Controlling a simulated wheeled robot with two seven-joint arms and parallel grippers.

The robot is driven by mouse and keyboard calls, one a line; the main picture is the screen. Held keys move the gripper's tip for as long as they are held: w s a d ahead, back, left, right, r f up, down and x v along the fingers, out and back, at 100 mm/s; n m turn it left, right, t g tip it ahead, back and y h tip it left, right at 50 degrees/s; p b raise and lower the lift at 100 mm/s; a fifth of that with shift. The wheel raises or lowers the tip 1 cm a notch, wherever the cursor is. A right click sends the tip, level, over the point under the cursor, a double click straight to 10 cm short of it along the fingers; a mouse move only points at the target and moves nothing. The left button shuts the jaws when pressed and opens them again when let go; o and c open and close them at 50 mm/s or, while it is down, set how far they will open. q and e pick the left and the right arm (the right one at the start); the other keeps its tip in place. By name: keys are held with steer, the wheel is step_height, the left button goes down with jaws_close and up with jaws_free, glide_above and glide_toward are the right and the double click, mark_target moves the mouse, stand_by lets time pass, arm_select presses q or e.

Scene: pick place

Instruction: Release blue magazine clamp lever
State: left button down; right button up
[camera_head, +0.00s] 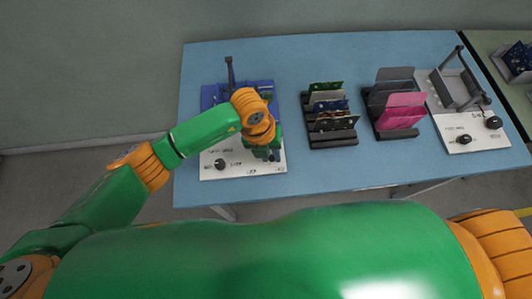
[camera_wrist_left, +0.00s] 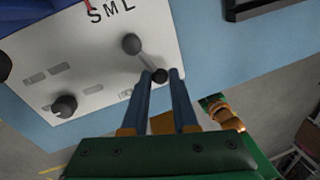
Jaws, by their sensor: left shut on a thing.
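The blue magazine (camera_head: 211,95) stands on a white base plate (camera_head: 215,171) at the left of the table, partly hidden by my left arm. In the head view my left gripper (camera_head: 268,154) is over the plate's right front part, and the lever is hidden there. My right gripper is out of view.
Two black racks hold upright boards: green and dark ones (camera_head: 328,102) and grey and pink ones (camera_head: 402,108). A grey magazine station (camera_head: 457,92) stands at the right. Blue table (camera_head: 330,178) is bare along the front. A dark knob (camera_wrist_left: 65,105) sits on the left plate.

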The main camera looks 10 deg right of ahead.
arm_select(q)
steer(key=shift+w+d+r+n+t, duration=0.15)
steer(key=shift+d+n, duration=0.1)
steer(key=shift+n, duration=0.4)
steer(key=shift+w+d+f+n+t, duration=0.15)
steer(key=shift+d+n, duration=0.1)
steer(key=shift+n, duration=0.4)
steer(key=shift+r, duration=0.1)
steer(key=c, duration=0.7)
jaws_free()
steer(key=r, duration=0.3)
steer(key=a+r, duration=0.1)
steer(key=r, duration=0.2)
steer(key=shift+a+r, duration=0.15)
steer(key=shift+r, duration=0.25)
